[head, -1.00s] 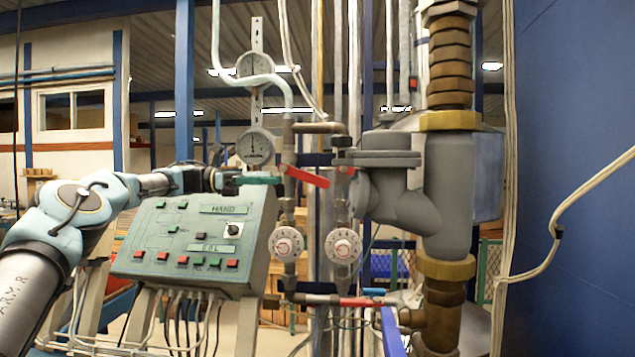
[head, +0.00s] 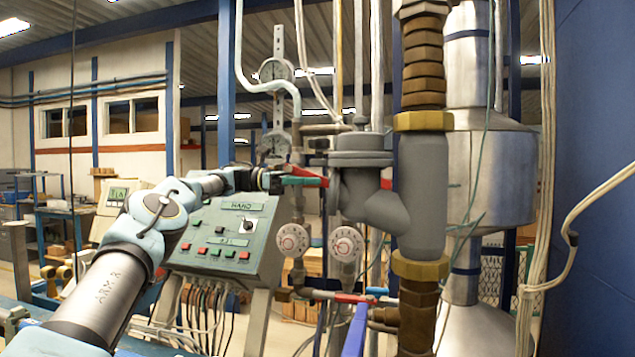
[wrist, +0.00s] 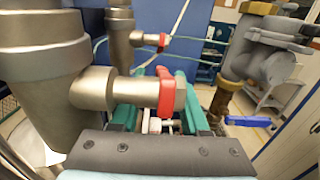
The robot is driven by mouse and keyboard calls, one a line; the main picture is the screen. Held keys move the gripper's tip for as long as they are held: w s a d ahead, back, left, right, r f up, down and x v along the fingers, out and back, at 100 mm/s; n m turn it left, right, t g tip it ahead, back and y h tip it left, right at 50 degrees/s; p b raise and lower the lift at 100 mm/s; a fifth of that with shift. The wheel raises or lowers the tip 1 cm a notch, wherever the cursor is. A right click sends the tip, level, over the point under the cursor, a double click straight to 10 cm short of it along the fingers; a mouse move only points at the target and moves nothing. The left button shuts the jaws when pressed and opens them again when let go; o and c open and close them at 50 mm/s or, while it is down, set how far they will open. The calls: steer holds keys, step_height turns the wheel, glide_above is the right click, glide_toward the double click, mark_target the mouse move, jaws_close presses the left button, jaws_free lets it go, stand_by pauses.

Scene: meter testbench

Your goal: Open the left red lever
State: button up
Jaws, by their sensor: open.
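The left red lever (head: 312,174) is on the left vertical pipe, sloping down to the right in the head view. My gripper (head: 292,181), with green fingers, is at this lever from the left, and its fingertips overlap the lever's near side. In the wrist view the red lever (wrist: 166,92) stands upright in front of a metal fitting, between the open green fingers of my gripper (wrist: 152,100). I cannot tell whether a finger touches it. A second red lever (head: 385,183) shows to the right, partly hidden by a grey pipe.
A control panel (head: 225,235) stands just below my arm. Two white dials (head: 293,240) (head: 346,244) and gauges (head: 275,143) sit on the pipes. A thick grey pipe (head: 422,190) stands right. A lower red handle (head: 352,298) and a blue lever (wrist: 248,121) are nearby.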

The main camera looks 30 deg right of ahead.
jaws_close()
stand_by(1.4)
